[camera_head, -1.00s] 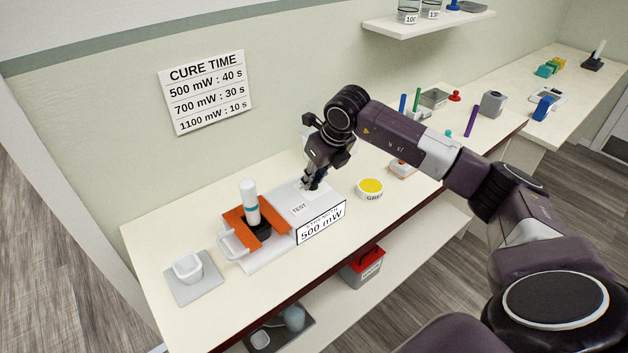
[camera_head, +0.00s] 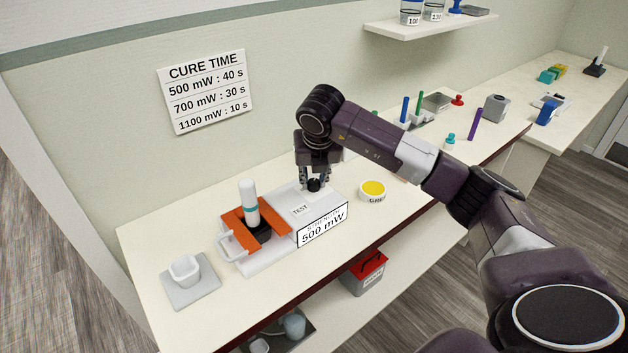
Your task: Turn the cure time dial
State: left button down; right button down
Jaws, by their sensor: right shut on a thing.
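The cure device is a white box (camera_head: 329,208) on the counter, with a "500 mW" sign (camera_head: 322,226) on its front and a "TEST" label on its top. A small black dial (camera_head: 314,185) stands on top of the box. My right gripper (camera_head: 315,184) points down over it and is shut on the dial, its fingers on either side. The wall sign (camera_head: 207,91) reads 500 mW : 40 s, 700 mW : 30 s, 1100 mW : 10 s. My left gripper is not in view.
A white cup (camera_head: 185,269) on a grey plate is further left. A yellow-topped round tub (camera_head: 373,190) stands close on the right. A red-lidded box (camera_head: 365,276) is on the lower shelf.

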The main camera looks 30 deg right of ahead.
jog(key=shift+r, duration=0.1)
jog(key=c, duration=1.7)
grip_release()
jog(key=v, duration=1.2)
